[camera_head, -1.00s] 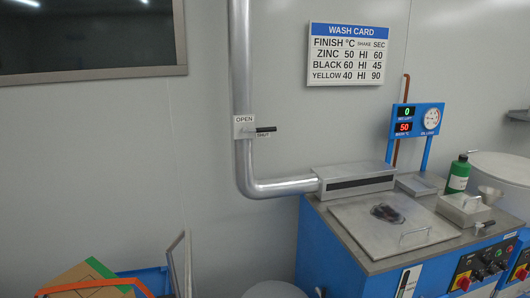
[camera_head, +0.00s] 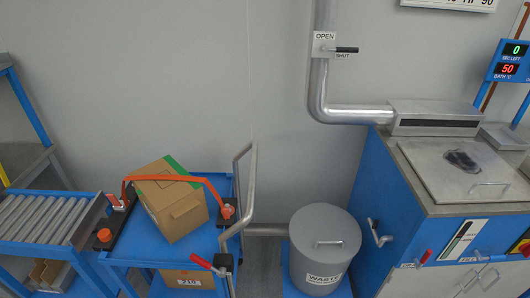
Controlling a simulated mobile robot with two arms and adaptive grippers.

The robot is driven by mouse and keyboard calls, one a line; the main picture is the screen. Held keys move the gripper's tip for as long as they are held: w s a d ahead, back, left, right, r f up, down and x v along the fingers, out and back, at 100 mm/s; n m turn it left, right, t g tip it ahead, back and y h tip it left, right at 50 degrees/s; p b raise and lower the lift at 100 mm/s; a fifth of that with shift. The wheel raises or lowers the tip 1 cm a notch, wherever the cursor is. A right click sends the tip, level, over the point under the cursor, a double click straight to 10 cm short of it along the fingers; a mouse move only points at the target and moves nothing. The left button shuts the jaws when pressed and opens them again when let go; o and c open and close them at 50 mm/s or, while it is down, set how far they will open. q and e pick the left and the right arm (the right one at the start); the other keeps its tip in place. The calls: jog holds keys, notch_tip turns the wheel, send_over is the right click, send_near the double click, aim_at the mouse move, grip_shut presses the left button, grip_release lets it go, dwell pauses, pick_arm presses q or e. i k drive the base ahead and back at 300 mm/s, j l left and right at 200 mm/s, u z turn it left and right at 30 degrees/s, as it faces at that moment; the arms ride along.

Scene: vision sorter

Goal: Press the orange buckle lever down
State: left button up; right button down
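A blue cart (camera_head: 150,252) stands at the lower left. An orange strap (camera_head: 180,178) runs over a tilted cardboard box (camera_head: 172,205) on its top. At the strap's left end is a dark buckle block with an upright orange lever (camera_head: 113,197) and an orange round part (camera_head: 104,235) in front. At the strap's right end is another small orange fitting (camera_head: 226,212). I cannot tell which fitting is the buckle or how far its lever is down. Neither of my grippers shows in this view.
A roller conveyor (camera_head: 45,218) adjoins the cart on the left. A metal push handle (camera_head: 250,190) and a red-tipped lever (camera_head: 202,262) are at the cart's right. A grey waste bin (camera_head: 325,245) stands between cart and blue wash machine (camera_head: 385,190).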

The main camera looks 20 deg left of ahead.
aim_at(113, 199)
jog(key=j+u, duration=0.1)
jog(key=j, duration=0.4)
jog(key=i+j+u, duration=0.1)
jog(key=j, duration=0.4)
jog(key=i+j+u, duration=0.1)
jog(key=j, duration=0.35)
jog(key=i+j+u, duration=0.1)
jog(key=j, duration=0.4)
